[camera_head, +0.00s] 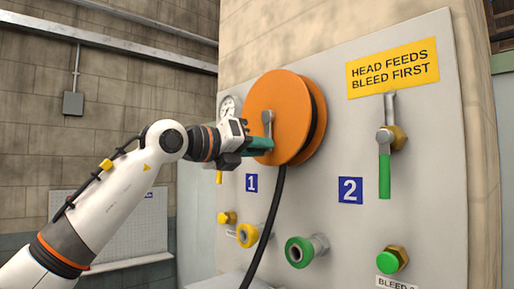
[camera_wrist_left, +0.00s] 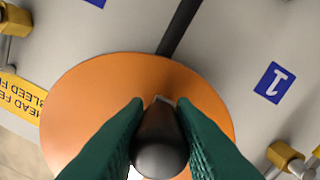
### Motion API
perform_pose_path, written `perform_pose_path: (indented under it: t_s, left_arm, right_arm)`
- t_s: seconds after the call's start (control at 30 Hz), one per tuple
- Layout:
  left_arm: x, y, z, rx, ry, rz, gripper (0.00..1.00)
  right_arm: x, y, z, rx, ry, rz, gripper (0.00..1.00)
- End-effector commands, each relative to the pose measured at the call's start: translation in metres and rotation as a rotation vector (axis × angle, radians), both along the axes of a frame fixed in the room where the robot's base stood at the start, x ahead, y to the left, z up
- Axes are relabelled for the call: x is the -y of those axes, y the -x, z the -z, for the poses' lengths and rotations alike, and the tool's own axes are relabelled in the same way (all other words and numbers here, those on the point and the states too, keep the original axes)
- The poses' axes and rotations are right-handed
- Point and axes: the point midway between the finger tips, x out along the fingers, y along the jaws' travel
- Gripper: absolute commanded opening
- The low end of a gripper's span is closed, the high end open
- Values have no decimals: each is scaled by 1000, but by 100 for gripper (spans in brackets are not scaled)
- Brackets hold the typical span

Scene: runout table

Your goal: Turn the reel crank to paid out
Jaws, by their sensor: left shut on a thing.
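The orange reel (camera_head: 276,97) is mounted on a grey panel, with a dark hose (camera_head: 263,235) hanging down from it. A grey crank (camera_head: 267,118) sits on the reel's front face. My left gripper (camera_head: 262,146) reaches in from the left at the reel's lower front. In the left wrist view its green fingers (camera_wrist_left: 158,140) are shut on the dark crank knob (camera_wrist_left: 160,150), one on each side. The orange disc (camera_wrist_left: 90,100) lies behind the knob there. The rest of the crank is mostly hidden behind the knob in that view. My right gripper is not in view.
The panel (camera_head: 330,120) carries a gauge (camera_head: 229,108), a green-handled valve (camera_head: 385,165), a green-ringed coupling (camera_head: 300,251), a yellow-ringed coupling (camera_head: 247,235) and a yellow sign (camera_head: 392,68). Blue plates mark 1 (camera_head: 251,182) and 2 (camera_head: 350,190). Open space lies left of the panel.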

Motion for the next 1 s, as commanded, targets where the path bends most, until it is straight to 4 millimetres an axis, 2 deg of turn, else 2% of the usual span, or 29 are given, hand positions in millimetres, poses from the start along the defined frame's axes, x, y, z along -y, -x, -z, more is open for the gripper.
perform_pose_path:
  t_s: [0.27, 0.7, 1.0]
  left_arm:
    - [4, 5, 2, -55, 62, 1, 0]
    - [18, 19, -4, -279, 289, 1, 0]
    - [24, 25, -10, -393, 402, 1, 0]
  right_arm:
    - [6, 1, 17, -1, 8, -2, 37]
    - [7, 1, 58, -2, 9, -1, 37]
    - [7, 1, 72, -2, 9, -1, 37]
